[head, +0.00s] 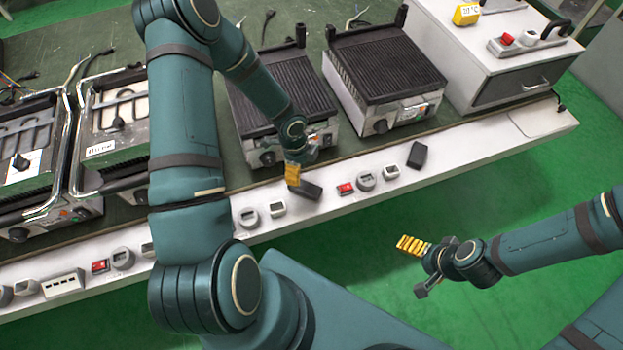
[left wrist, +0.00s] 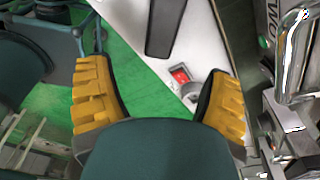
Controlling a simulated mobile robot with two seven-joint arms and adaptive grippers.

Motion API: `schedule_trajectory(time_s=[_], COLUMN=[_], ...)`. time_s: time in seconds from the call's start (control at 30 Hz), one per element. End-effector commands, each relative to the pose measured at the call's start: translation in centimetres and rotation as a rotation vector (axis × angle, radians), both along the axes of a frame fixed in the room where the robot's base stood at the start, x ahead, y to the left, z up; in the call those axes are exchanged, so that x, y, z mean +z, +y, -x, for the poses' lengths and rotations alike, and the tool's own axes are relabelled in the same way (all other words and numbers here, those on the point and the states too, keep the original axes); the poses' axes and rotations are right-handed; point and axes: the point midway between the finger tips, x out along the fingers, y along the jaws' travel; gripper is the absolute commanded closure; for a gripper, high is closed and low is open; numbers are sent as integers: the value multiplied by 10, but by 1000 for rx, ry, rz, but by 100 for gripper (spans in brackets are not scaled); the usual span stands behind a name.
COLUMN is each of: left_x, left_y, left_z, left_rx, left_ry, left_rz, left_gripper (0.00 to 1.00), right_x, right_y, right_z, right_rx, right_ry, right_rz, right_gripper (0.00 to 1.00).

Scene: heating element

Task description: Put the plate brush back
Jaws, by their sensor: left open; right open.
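A dark, long block (head: 311,191), which looks like the plate brush, lies on the white front ledge beside my left gripper (head: 292,175). In the left wrist view a long dark piece (left wrist: 165,25) lies on the white ledge ahead of the fingers, perhaps the same one. My left gripper is open, its yellow fingers wide apart with nothing seen held between them. A second dark block (head: 417,155) lies farther right on the ledge; bristles are not visible on either. My right gripper (head: 420,268) is open and empty over the green floor, away from the bench.
Two ribbed grills (head: 287,90) (head: 385,65) stand behind the ledge, with open frames at left. The ledge (head: 330,213) carries red switches (head: 346,188) and round dials (head: 365,180). A white box (head: 470,50) stands at the right. Green floor is clear in front.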

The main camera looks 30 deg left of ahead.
Motion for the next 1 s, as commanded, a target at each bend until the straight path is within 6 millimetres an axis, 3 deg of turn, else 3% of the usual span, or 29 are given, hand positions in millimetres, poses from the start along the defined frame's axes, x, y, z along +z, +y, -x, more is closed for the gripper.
schedule_trajectory(time_s=[0.17,0.3,0.4,0.5,0.63,1.0], left_x=[5,15,20,22,23,24], left_y=[-75,-140,-166,-178,-182,-181], left_z=[20,47,66,81,93,96], left_rx=[320,766,1071,1315,1507,1569], left_ry=[62,165,230,264,278,278], left_rz=[156,271,299,298,286,282], left_gripper=[20,20,20,20,20,20], right_x=[0,0,0,0,0,0], right_y=[0,0,0,0,0,0], right_z=[0,0,0,0,0,0], right_rx=[0,0,0,0,0,0], right_ry=[-1,-1,-1,-1,-1,0], right_rz=[0,0,0,0,0,0], right_gripper=[9,9,9,9,9,9])
